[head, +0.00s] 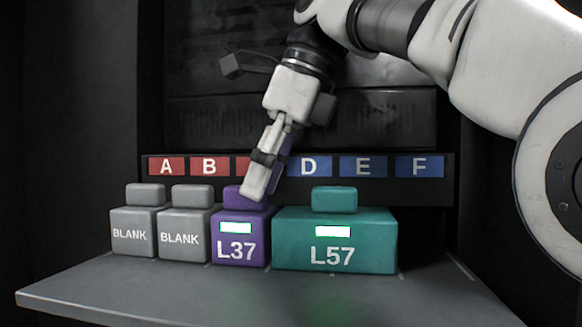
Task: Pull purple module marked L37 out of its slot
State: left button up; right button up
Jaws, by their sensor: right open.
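The purple module marked L37 (239,246) sits in the row on the grey shelf, below the third red label, between a grey blank module and the teal module. A small bright panel shows on its front and a purple handle block on its top. My right gripper (254,192) reaches down from above, with its fingertips at the purple handle, partly hiding it. The gripper is open; whether its fingers touch the handle cannot be told. My left gripper is not in view.
Two grey BLANK modules (133,236) (184,237) stand to the left. The wide teal module L57 (334,245) stands close on the right. A label strip (433,192) runs behind. The grey shelf (90,292) is bare in front.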

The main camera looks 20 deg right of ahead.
jog(key=shift+w+a+f, duration=0.15)
jog(key=shift+a+f, duration=0.05)
jog(key=shift+a, duration=0.25)
jog(key=shift+w+a, duration=0.15)
jog(key=shift+a, duration=0.65)
jog(key=shift+d+r, duration=0.1)
jog(key=shift+d, duration=0.25)
grip_shut()
jog(key=shift+s+d, duration=0.1)
jog(key=shift+s, duration=0.1)
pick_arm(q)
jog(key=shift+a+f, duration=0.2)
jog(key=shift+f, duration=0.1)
pick_arm(e)
jog(key=shift+w, duration=0.1)
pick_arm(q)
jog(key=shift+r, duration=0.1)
